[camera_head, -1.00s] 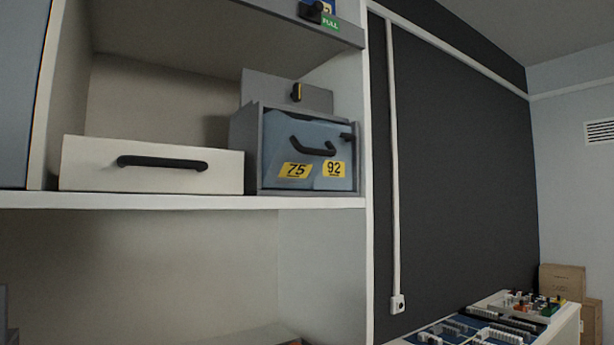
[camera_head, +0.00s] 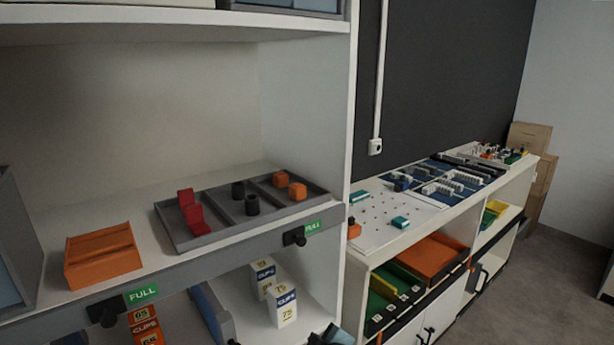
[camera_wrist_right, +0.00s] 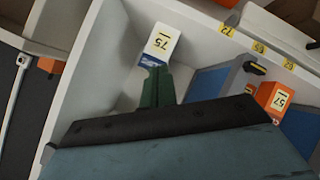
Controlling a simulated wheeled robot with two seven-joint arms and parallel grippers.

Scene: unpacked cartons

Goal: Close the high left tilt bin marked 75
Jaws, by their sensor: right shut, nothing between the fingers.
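The tilt bin marked 75 is mostly out of the head view. Only the lower edge of a grey bin housing (camera_head: 290,9) shows on the high shelf (camera_head: 170,26), and its label and front are cut off. My right gripper shows in the right wrist view (camera_wrist_right: 155,72) as dark green fingers, shut and empty. They point at a white carton marked 75 (camera_wrist_right: 162,42), which is a box and not the bin. A dark part of my right arm shows at the bottom of the head view. My left gripper is not in view.
The shelf below holds an orange box (camera_head: 103,258), a grey divided tray (camera_head: 215,232) with small blocks, and a grey bin (camera_head: 17,250) at the left edge. White cartons (camera_head: 284,308) stand lower down. A low cabinet (camera_head: 345,285) stands at right.

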